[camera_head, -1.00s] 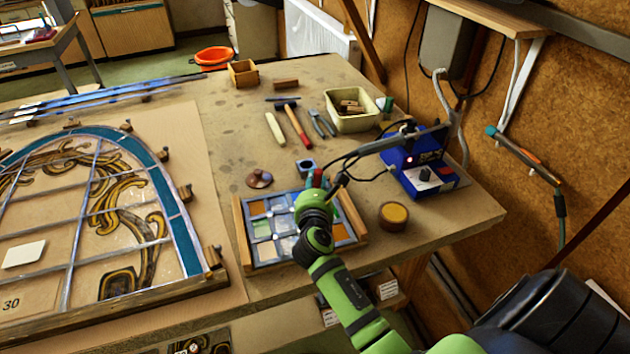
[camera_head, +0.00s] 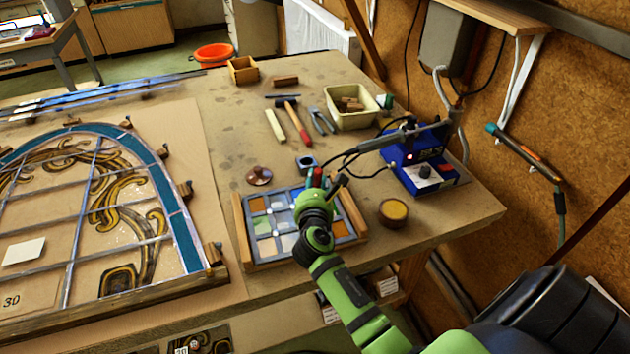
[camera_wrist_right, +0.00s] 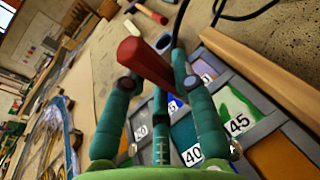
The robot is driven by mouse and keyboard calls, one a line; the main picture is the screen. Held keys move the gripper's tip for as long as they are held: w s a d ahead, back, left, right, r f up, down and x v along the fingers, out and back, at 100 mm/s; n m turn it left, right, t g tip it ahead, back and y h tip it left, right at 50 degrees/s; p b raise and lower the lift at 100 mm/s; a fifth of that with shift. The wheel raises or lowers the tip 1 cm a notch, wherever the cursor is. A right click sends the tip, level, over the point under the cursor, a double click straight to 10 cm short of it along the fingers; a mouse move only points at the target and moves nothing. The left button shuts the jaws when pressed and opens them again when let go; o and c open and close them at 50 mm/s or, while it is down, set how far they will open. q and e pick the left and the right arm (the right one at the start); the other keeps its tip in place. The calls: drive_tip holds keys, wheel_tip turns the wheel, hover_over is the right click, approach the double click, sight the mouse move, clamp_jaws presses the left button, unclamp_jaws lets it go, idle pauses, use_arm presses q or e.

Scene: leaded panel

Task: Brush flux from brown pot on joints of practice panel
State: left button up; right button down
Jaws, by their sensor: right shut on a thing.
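My right gripper (camera_head: 322,181) is over the upper right part of the practice panel (camera_head: 262,248), with my forearm covering some of its panes. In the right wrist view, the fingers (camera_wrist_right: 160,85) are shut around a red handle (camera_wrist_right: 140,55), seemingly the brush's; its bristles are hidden. Numbered panes and grey leading of the panel (camera_wrist_right: 215,125) show below the fingers. I cannot tell whether the brush touches a joint. The brown pot (camera_head: 393,212), with a yellowish top, stands right of the panel, apart from the gripper. My left gripper is out of view.
A blue soldering station (camera_head: 425,175) with cables stands right behind the panel. A small dark pot (camera_head: 305,164) and a brown knobbed piece (camera_head: 259,175) lie behind it. A hammer (camera_head: 295,120), pliers (camera_head: 321,121) and a cream tub (camera_head: 352,115) are farther back. A large leaded window (camera_head: 95,215) fills the left.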

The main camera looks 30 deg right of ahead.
drive_tip(key=shift+f+b, duration=0.35)
drive_tip(key=shift+f, duration=0.1)
idle(0.7)
idle(0.9)
drive_tip(key=shift+d+p, duration=0.2)
drive_tip(key=shift+p, duration=0.2)
drive_tip(key=shift+s+d, duration=0.15)
drive_tip(key=shift+d, duration=0.15)
drive_tip(key=shift+a, duration=0.15)
drive_tip(key=shift+w+a, duration=0.3)
drive_tip(key=shift+a, duration=0.55)
drive_tip(key=shift+d, duration=0.15)
